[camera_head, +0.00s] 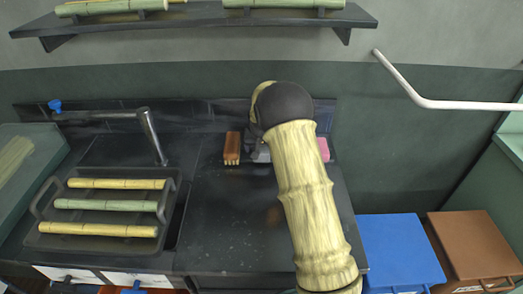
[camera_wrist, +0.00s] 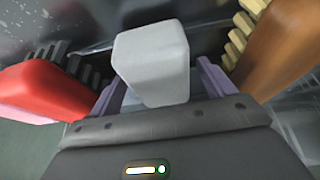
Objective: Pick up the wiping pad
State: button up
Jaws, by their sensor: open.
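A pale grey block, which looks like the wiping pad (camera_wrist: 152,62), stands in the middle of the wrist view. My gripper (camera_wrist: 162,72) is open, with a purple finger on each side of the pad. I cannot tell whether either finger touches it. In the head view my arm comes up from the front and covers most of the gripper and pad at the back of the dark counter. Only a small pale patch shows there, left of the arm.
A brown brush (camera_head: 232,148) stands close beside the pad; it also shows in the wrist view (camera_wrist: 275,45). A red brush (camera_wrist: 45,88) and a pink item (camera_head: 323,149) are on the other side. A rack (camera_head: 50,240) holds cane pieces at left. A wall shelf (camera_head: 190,22) hangs above.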

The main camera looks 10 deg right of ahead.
jog(key=c, duration=1.1)
jog(key=shift+o, duration=0.2)
jog(key=shift+r, duration=0.15)
notch_tip(320, 180, up, 10)
jog(key=shift+r, duration=0.15)
